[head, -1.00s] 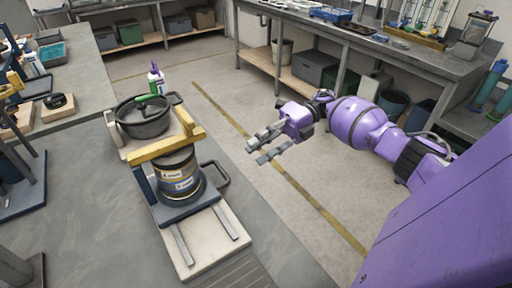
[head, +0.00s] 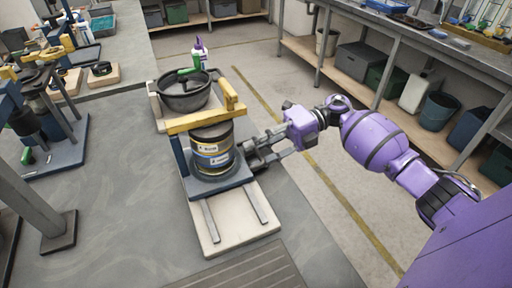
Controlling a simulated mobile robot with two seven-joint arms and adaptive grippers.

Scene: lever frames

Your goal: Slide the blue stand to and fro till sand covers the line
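The blue stand (head: 224,183) sits on two metal rails over a pale board and carries a dark canister (head: 213,158) with blue, white and yellow labels. I make out no sand or line. My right gripper (head: 256,154) is at the stand's right side, where its dark handle is. Its two fingers look apart, with the handle mostly hidden at their tips. My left gripper is not in view.
A purple-capped bottle (head: 200,52) stands behind the pan. Other fixtures, including a grey post (head: 28,200), stand on the left of the grey bench. The rails' front stretch (head: 235,217) is clear. Floor and a shelved workbench (head: 365,28) lie to the right.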

